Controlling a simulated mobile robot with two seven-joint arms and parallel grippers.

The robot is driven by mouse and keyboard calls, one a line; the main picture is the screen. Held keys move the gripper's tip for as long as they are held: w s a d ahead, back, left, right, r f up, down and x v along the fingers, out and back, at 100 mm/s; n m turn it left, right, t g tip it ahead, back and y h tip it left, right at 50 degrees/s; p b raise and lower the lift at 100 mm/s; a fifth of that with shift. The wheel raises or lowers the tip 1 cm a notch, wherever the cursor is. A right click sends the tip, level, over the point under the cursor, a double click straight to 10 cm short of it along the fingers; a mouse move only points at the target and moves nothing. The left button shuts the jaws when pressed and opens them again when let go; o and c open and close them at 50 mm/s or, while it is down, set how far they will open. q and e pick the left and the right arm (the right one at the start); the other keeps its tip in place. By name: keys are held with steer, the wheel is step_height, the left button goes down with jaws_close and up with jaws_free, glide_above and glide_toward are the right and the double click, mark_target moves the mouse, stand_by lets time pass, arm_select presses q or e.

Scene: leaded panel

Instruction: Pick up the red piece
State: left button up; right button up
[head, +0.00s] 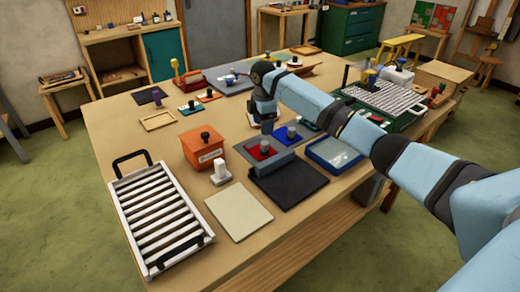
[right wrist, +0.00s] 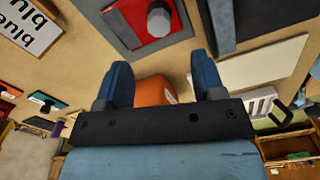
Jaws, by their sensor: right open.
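The red piece (head: 256,154) is a flat red square with a grey knob on top. My right gripper (head: 264,127) is above the table just behind the holder, apart from the red piece. In the right wrist view its two blue fingers (right wrist: 163,78) are spread with nothing held between them. The red piece (right wrist: 128,18) shows there beyond the fingertips, at the top and partly cut off. My left gripper is not in view.
An orange box (head: 203,150) with a dark knob and a white knobbed block (head: 221,174) stand left of the holder. A slatted white rack (head: 158,215) lies at front left. A dark mat (head: 288,184) and a cream sheet (head: 239,211) lie in front.

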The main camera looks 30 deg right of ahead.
mark_target(264, 143)
step_height(264, 143, down, 3)
steer(key=shift+w+r, duration=0.1)
steer(key=shift+d+f, duration=0.2)
steer(key=shift+f, duration=2.7)
steer(key=c, duration=0.9)
steer(key=shift+c, duration=0.3)
steer(key=shift+r, duration=0.1)
step_height(264, 143, up, 20)
